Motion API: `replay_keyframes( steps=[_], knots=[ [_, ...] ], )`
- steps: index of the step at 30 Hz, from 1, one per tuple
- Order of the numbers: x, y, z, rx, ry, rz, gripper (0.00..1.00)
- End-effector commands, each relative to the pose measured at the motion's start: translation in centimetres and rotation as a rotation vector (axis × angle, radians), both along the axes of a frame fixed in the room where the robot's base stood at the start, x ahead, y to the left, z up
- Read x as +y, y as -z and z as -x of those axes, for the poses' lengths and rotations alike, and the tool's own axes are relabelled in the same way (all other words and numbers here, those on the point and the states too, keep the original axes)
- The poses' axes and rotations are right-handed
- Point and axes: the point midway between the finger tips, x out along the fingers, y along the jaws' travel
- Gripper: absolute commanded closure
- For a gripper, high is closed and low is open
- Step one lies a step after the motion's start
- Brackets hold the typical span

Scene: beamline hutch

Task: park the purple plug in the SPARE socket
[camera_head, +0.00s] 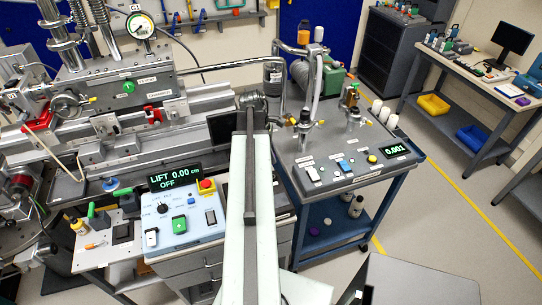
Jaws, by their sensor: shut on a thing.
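I cannot make out the purple plug held anywhere in this view. My pale arm runs up the middle of the picture and ends near the machine bench. My gripper's fingers do not show; the arm covers the area around and below its far end. I cannot find a readable SPARE label or socket. A small purple item (522,101) lies on the far right table, too small to identify.
A blue-white LIFT control box (185,220) with a display reading 0.00 cm and OFF stands left of my arm. A cart (345,178) with switches, valves and a 0.001 display stands to the right. Vacuum hardware (124,84) fills the upper left. Open floor (455,215) lies right.

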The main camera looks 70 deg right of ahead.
Motion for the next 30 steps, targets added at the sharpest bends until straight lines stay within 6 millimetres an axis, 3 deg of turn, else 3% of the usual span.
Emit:
replay_keyframes(
  steps=[1,10,24,30],
  knots=[
    [-0.3,0.9,-0.1,0.001,0.005,0.0,1.0],
    [-0.2,1.5,0.0,0.001,0.006,0.0,1.0],
    [-0.2,6.6,0.0,0.001,0.006,0.0,1.0],
    [-0.3,7.4,0.0,0.001,0.006,0.0,1.0]
  ],
)
